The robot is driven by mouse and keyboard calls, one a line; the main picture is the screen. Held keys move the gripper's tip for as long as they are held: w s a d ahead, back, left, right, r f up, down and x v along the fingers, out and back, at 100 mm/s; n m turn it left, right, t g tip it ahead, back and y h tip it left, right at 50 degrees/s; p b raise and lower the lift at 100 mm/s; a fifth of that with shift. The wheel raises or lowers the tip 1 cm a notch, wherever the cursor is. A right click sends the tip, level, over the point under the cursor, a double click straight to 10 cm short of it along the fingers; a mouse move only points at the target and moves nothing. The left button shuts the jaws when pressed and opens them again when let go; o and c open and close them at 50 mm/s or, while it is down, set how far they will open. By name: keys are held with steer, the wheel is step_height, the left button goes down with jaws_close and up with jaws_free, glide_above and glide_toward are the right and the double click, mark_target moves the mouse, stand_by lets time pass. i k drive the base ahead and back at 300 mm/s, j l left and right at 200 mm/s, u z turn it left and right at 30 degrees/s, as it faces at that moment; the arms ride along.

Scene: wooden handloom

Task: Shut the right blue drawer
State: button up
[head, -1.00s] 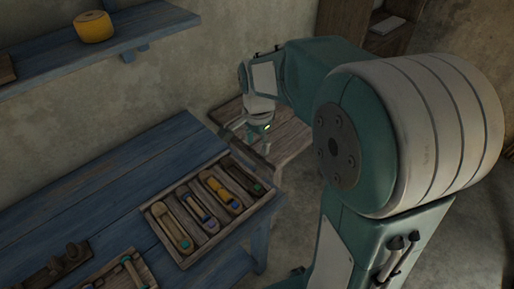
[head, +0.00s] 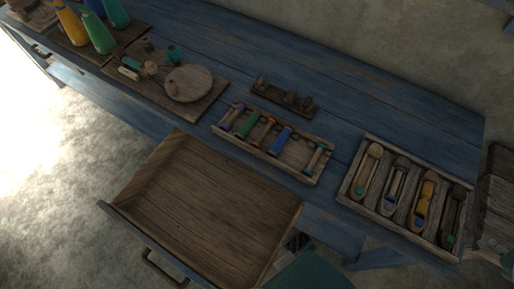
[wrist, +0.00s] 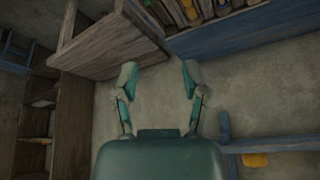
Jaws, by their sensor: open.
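An open drawer (head: 205,215) sticks far out from the front of the blue table (head: 360,100). Its wooden inside looks empty. Its front panel (head: 135,232) is blue on the top edge and has a dark handle (head: 162,270) at the lower left. It is the only open drawer in view. My gripper (wrist: 160,82) shows in the wrist view with its two fingers apart and nothing between them.
A tray of shuttles (head: 405,200) sits at the table's right end, beside a tray of bobbins (head: 270,142). A board with a round wooden disc (head: 188,84) and several bottles stand further left. A wooden stand (wrist: 110,45) is close to my gripper. The floor (head: 70,180) left of the drawer is clear.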

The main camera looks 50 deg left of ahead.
mark_target(223, 224)
steer(key=k+l+u, duration=0.1)
steer(key=u, duration=1.65)
steer(key=j+u, duration=0.1)
steer(key=u, duration=1.35)
steer(key=i+u, duration=0.1)
steer(key=u, duration=0.4)
steer(key=k+l, duration=0.2)
